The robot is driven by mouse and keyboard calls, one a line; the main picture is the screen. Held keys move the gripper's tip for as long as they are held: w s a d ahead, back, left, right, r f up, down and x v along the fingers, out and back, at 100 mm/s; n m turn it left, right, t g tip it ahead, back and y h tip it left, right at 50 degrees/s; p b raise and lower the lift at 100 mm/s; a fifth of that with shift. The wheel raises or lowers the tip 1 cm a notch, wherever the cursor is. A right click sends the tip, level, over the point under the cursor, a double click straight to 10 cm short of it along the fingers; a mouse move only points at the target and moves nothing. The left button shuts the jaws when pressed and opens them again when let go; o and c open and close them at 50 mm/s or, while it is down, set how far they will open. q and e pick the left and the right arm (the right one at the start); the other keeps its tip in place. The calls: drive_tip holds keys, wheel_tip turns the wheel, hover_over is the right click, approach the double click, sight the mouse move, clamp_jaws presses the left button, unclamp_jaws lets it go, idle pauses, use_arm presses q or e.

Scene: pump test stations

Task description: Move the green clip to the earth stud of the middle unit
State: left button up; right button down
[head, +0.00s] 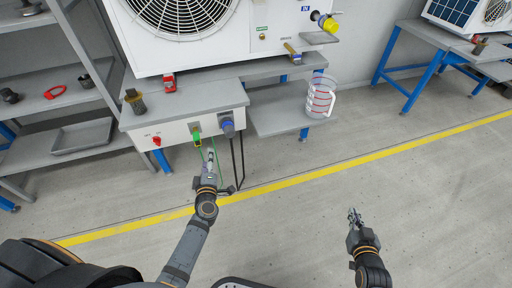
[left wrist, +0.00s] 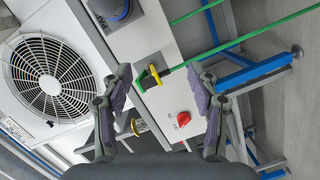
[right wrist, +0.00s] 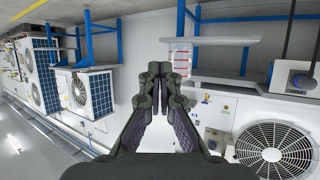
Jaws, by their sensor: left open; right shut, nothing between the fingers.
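The green clip (head: 196,140) sits at the front panel of the near bench in the head view, with green cable hanging below it. In the left wrist view the green clip (left wrist: 156,75) is against a small yellow-edged piece on the panel, and its cable runs to the upper right. My left gripper (head: 210,156) is just in front of and below the clip; its open fingers (left wrist: 162,80) lie on either side of the clip in the picture, apart from it. My right gripper (head: 355,215) is shut and empty over the floor. I cannot pick out the middle unit's earth stud.
The panel (head: 175,131) also carries a red knob (head: 157,141) and a blue-grey connector (head: 228,128). Another bench (head: 409,67) is at the right. Shelving (head: 48,95) is at the left. The floor in front is clear.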

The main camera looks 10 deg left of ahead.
sight(198, 143)
use_arm(q)
drive_tip(key=a+n+y+b, duration=0.1)
drive_tip(key=n, duration=0.1)
drive_tip(key=a+r+n+y+b, duration=0.1)
drive_tip(key=n+b, duration=0.1)
drive_tip(key=r+n+y+b, duration=0.1)
drive_tip(key=n+b, duration=0.1)
drive_tip(key=shift+w+a+r, duration=0.2)
drive_tip(key=shift+a, duration=0.2)
drive_tip(key=shift+r+n, duration=0.3)
drive_tip(key=shift+n, duration=0.1)
use_arm(e)
wheel_tip(198, 143, up, 8)
drive_tip(key=a+t, duration=0.1)
drive_tip(key=t, duration=0.2)
drive_tip(key=shift+w+a+r+y, duration=0.2)
drive_tip(key=shift+w+r+y, duration=0.1)
drive_tip(key=shift+y, duration=0.1)
